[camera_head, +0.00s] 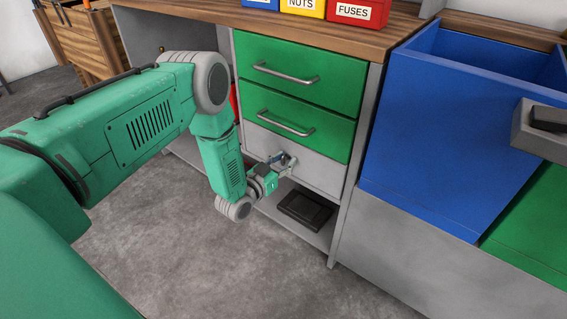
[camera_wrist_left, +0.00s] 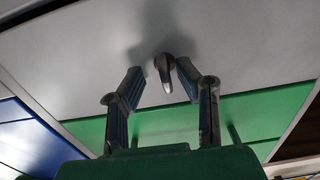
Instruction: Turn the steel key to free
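The steel key (camera_wrist_left: 168,72) is a small grey metal piece standing out from the plain grey drawer front (camera_wrist_left: 240,45). That drawer front (camera_head: 292,157) sits below two green drawers in the head view. My left gripper (camera_head: 282,163) is at the grey drawer front, and its fingers largely hide the key there. In the left wrist view the left gripper (camera_wrist_left: 160,76) is open, with one finger on each side of the key. Gaps show between the key and both fingertips. My right gripper is in neither view.
Green drawers with bar handles (camera_head: 285,75) are just above the gripper. A dark flat box (camera_head: 305,210) lies on the shelf below. A blue bin (camera_head: 430,125) stands to the right. Labelled boxes (camera_head: 357,12) stand on the wooden top. The floor (camera_head: 240,275) in front is clear.

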